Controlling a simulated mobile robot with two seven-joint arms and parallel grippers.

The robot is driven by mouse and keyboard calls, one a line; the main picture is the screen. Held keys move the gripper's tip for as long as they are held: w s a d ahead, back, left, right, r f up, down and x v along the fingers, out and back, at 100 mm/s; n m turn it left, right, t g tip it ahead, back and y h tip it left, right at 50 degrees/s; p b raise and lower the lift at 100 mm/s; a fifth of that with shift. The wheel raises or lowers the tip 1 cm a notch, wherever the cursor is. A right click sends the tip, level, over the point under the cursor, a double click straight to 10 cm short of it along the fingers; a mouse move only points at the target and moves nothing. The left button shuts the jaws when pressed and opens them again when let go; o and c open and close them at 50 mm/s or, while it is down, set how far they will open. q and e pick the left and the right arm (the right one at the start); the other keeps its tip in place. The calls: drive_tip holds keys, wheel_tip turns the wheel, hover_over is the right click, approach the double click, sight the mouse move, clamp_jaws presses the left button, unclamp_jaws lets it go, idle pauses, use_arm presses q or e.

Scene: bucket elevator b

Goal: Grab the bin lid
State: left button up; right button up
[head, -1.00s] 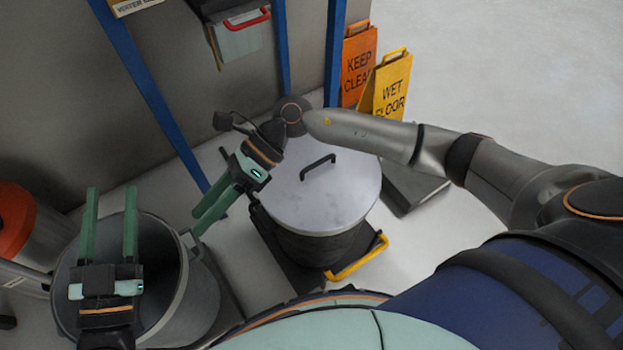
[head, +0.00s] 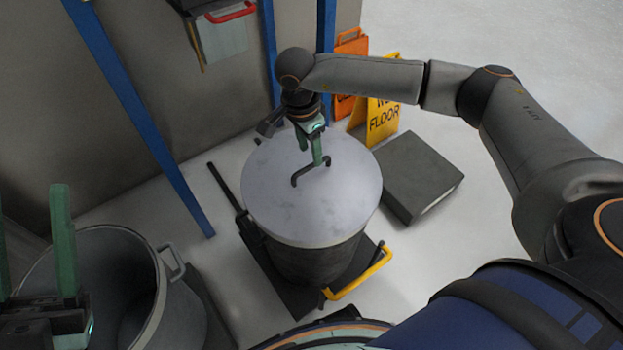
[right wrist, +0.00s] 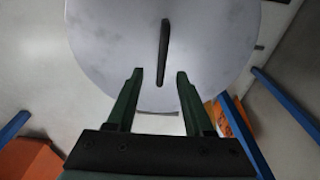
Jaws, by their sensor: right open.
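The bin lid (head: 300,205) is a round, pale grey disc lying on a dark round bin (head: 318,262). A dark bar handle (head: 297,177) stands on its top. My right gripper (head: 313,160) points down over the lid, close to the handle, its fingers partly overlapping it in the head view. In the right wrist view the right gripper (right wrist: 158,72) is open and empty, and the handle (right wrist: 163,52) lies in line with the gap, ahead of the fingertips. My left gripper (head: 32,215) is at the lower left, its fingers apart over an open grey bin.
The open grey bin (head: 168,290) stands at the lower left. The lidded bin is on a dark platform with a yellow handle (head: 362,275). A dark grey box (head: 420,170), a yellow floor sign (head: 383,118) and blue posts (head: 140,110) stand around.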

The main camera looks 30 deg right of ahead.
sight(311, 165)
drive_tip(key=f, duration=0.2)
drive_tip(key=f+b, duration=0.1)
drive_tip(key=f, duration=0.1)
drive_tip(key=f+b, duration=0.1)
drive_tip(key=f, duration=0.2)
drive_tip(key=shift+w+d, duration=0.2)
drive_tip(key=shift+d, duration=0.1)
drive_tip(key=shift+c, duration=0.5)
clamp_jaws()
idle(0.6)
